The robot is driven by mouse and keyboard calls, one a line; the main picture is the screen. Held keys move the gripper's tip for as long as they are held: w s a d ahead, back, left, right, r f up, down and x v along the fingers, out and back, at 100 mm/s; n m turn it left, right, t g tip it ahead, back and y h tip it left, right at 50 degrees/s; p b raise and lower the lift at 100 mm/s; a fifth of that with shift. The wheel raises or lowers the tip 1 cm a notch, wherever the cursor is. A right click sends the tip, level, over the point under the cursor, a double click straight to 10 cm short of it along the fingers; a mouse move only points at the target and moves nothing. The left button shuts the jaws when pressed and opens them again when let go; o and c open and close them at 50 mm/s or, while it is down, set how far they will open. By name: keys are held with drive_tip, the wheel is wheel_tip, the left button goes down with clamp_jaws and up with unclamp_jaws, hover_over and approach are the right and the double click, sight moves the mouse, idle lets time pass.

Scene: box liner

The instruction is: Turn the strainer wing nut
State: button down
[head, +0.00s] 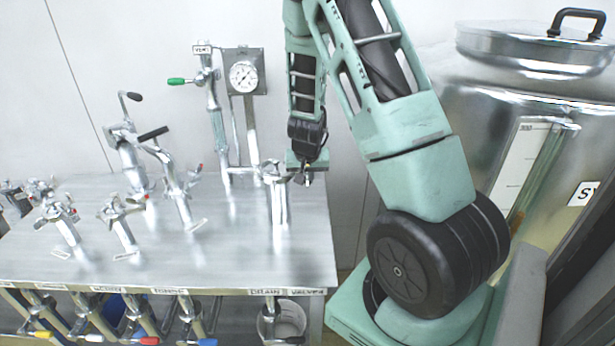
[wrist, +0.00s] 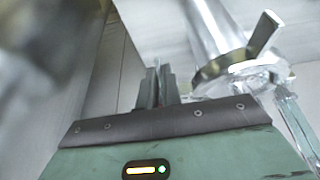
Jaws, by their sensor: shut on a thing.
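The strainer (head: 279,208) is a short upright steel pipe body near the table's right end, with a clamp (head: 271,172) round its top. My gripper (head: 303,177) is at the right side of this clamp, pointing down. In the wrist view my gripper's two dark fingers (wrist: 156,88) are close together, shut on the wing nut, which is mostly hidden between them. A shiny clamp ring (wrist: 235,68) with a flat metal wing (wrist: 264,33) shows to the right of the fingers, apart from them.
Several steel valves and clamped pipes stand on the steel table (head: 235,262) to the left. A pressure gauge (head: 243,77) and a green-handled valve (head: 182,81) stand behind. A large steel tank (head: 475,125) is at the right.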

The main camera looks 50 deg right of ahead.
drive_tip(key=shift+w+d+f+t+b, duration=0.1)
drive_tip(key=shift+d+f+t+b, duration=0.15)
drive_tip(key=shift+b, duration=1.45)
drive_tip(key=t+b, duration=0.1)
drive_tip(key=b, duration=0.4)
drive_tip(key=shift+f+y+b, duration=0.15)
drive_tip(key=shift+y+b, duration=0.15)
drive_tip(key=shift+y, duration=0.1)
drive_tip(key=m+t+y+b, duration=0.1)
drive_tip(key=t+b, duration=0.3)
drive_tip(key=b, duration=1)
drive_tip(key=m+t+y+b, duration=0.2)
drive_tip(key=t+y+b, duration=0.2)
drive_tip(key=b, duration=1.1)
drive_tip(key=m+t+y+b, duration=0.1)
drive_tip(key=t+b, duration=0.3)
drive_tip(key=b, duration=1)
drive_tip(key=shift+s+d+m+t+y+b, duration=0.1)
drive_tip(key=shift+s+m+t+y+b, duration=0.2)
drive_tip(key=shift+y, duration=0.6)
drive_tip(key=shift+r, duration=0.3)
drive_tip(key=c, duration=1.6)
unclamp_jaws()
drive_tip(key=shift+f, duration=0.1)
